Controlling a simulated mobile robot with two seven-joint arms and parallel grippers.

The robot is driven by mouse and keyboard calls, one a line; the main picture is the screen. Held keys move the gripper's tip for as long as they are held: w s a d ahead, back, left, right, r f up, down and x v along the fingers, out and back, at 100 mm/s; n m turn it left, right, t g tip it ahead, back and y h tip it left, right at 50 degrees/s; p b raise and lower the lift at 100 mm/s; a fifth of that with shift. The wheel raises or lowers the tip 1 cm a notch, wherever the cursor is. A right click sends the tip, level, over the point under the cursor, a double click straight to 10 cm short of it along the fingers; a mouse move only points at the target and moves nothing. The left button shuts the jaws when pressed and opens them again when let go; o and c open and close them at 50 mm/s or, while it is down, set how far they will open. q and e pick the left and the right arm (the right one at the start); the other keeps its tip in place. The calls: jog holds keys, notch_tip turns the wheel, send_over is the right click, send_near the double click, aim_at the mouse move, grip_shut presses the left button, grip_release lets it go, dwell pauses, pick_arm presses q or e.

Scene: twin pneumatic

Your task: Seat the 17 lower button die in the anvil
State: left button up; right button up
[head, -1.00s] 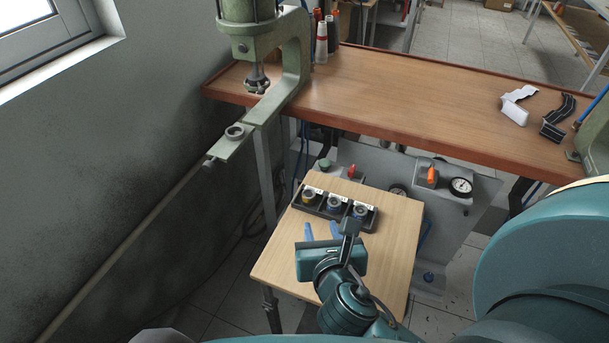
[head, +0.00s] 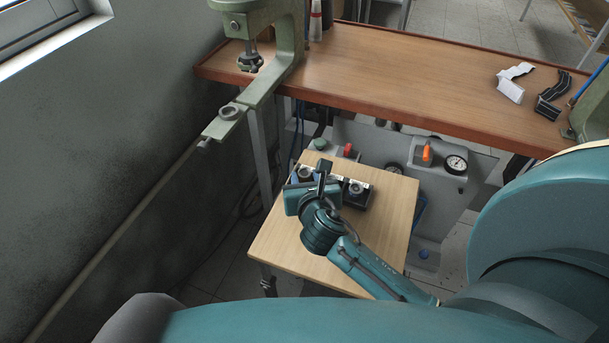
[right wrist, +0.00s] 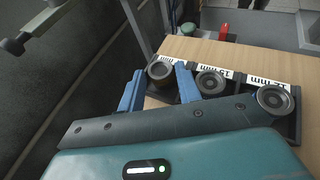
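A black tray (right wrist: 297,125) holds three round metal dies in a row, each by a white size label whose digits I cannot read surely. The anvil (head: 228,112) is a ring on the green press's lower arm. My left gripper is out of view.
The tray stands on a small wooden table (head: 385,215). Behind it are a grey panel with a gauge (head: 456,163) and an orange switch (head: 427,155). The long wooden bench (head: 410,90) is mostly clear. A wall (head: 90,160) is close on the left.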

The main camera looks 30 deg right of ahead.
jog(key=shift+w+d+f, duration=0.2)
jog(key=shift+w+f, duration=0.1)
jog(key=shift+w, duration=0.25)
jog(key=shift+c, duration=0.5)
jog(key=c, duration=0.6)
